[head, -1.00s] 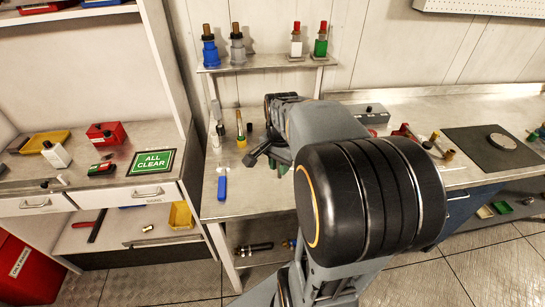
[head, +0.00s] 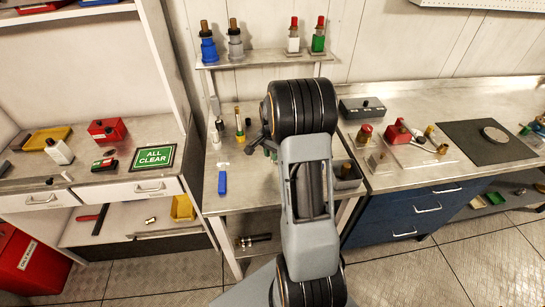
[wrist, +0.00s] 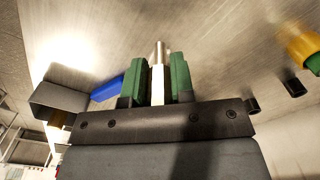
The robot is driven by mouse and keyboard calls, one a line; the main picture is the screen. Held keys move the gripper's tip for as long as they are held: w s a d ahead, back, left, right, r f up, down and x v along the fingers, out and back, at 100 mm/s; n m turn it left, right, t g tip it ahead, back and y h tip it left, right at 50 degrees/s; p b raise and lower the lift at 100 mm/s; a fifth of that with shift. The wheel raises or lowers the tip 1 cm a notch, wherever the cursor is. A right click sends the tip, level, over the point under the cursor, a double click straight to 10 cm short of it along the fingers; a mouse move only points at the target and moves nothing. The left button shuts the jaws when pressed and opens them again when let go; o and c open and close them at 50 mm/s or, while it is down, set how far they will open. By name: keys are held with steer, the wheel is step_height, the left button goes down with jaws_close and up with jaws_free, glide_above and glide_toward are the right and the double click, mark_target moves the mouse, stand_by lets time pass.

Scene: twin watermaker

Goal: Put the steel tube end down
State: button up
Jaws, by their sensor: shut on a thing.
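My gripper (wrist: 158,80) has green finger pads and is shut on the steel tube (wrist: 159,50) in the wrist view. The tube's bright metal end sticks out past the fingertips toward a brushed metal surface. Its part between the pads looks pale. I cannot tell whether the end touches the surface. In the head view my arm covers most of the gripper over the middle bench (head: 240,200), and the tube cannot be made out there.
A blue object (head: 222,183) lies on the bench left of my arm. A small yellow-and-green piece (head: 239,135) stands behind it. A grey bin (head: 347,180) is right of my arm. A raised shelf (head: 265,62) with several bottles stands at the back.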

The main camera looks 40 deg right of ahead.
steer(key=shift+f+p, duration=0.3)
steer(key=shift+f, duration=0.9)
steer(key=shift+f, duration=0.15)
steer(key=shift+f, duration=0.1)
steer(key=o, duration=0.9)
